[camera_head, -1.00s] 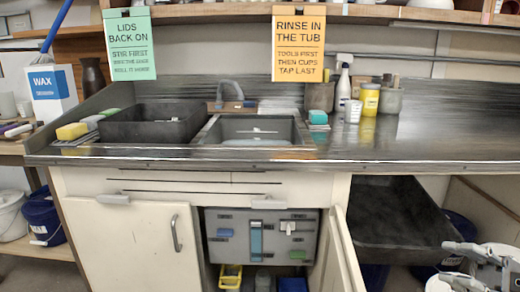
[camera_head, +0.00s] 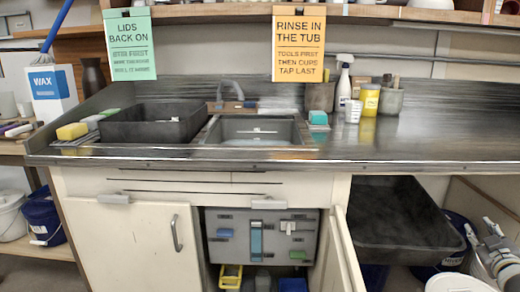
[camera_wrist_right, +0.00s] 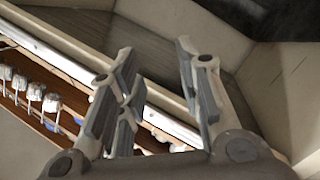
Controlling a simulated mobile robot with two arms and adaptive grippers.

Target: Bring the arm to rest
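My right gripper (camera_head: 479,232) is at the right edge of the head view, in front of the black tub (camera_head: 405,225) under the counter. In the right wrist view the gripper's (camera_wrist_right: 157,78) two fingers stand apart with nothing between them. Behind the fingers there are pale panels and a strip with several small knobbed or brush-like items (camera_wrist_right: 35,92), too unclear to name. My left gripper is not in view.
The counter (camera_head: 440,145) holds a black basin (camera_head: 155,125), a sink (camera_head: 255,130), a spray bottle (camera_head: 343,85) and a yellow jar (camera_head: 369,98). Its right part is clear. An open cabinet door (camera_head: 341,250) juts out below. A white bucket (camera_head: 460,284) is at lower right.

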